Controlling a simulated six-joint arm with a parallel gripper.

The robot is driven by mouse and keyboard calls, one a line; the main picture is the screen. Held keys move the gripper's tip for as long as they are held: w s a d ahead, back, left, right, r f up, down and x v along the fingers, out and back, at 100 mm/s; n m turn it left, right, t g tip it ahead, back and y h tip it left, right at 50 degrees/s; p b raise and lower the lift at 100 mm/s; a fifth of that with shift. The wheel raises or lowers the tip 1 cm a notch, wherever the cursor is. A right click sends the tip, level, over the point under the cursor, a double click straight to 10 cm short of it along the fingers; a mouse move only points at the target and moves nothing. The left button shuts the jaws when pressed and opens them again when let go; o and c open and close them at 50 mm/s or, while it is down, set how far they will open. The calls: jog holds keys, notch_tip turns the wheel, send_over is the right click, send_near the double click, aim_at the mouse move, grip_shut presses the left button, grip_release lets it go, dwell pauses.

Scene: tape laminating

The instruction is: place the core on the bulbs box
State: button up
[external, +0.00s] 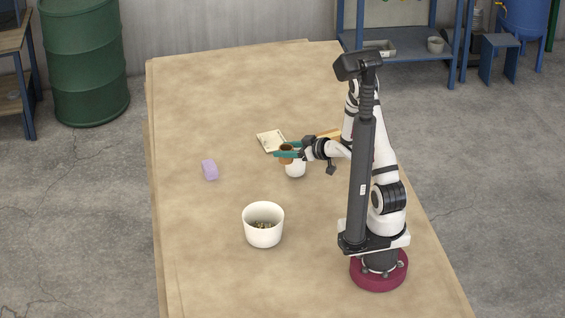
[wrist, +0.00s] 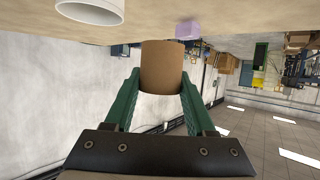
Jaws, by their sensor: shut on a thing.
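My gripper (external: 283,150) is shut on the core (external: 286,156), a brown cardboard tube. In the wrist view the core (wrist: 161,67) sits between the two green fingers. The gripper and core are above the table, in front of a small white rounded object (external: 295,170) in the picture, and partly cover it. A flat cream box with dark markings (external: 268,141) lies just behind and left of the core; it may be the bulbs box, but its label is too small to read.
A purple block (external: 209,170) lies to the left on the table (external: 195,260). A white bowl (external: 263,238) with small brown pieces stands nearer the camera. An orange-brown item (external: 328,134) lies behind my gripper, partly hidden. The table's far part is clear.

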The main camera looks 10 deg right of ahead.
jog(key=w+d+r+m+t+h, duration=0.1)
jog(key=w+d+r+m+h, duration=0.15)
jog(key=d, duration=0.65)
jog(key=w+d+r+m+t+h, duration=0.15)
jog(key=w+d, duration=0.25)
jog(key=d, duration=0.6)
jog(key=w+d+r+m+t+h, duration=0.1)
jog(key=w+d+r, duration=0.2)
jog(key=d, duration=0.6)
send_over(331, 135)
jog(key=f, duration=0.6)
jog(key=shift+s+d+f, duration=0.15)
jog(key=shift+s+d, duration=0.05)
jog(key=shift+w+a+f, duration=0.1)
jog(key=shift+a+f, duration=0.05)
jog(key=shift+f, duration=0.95)
jog(key=shift+w+a+f, duration=0.1)
jog(key=shift+f, duration=0.95)
jog(key=shift+f, duration=0.1)
jog(key=o, duration=1.3)
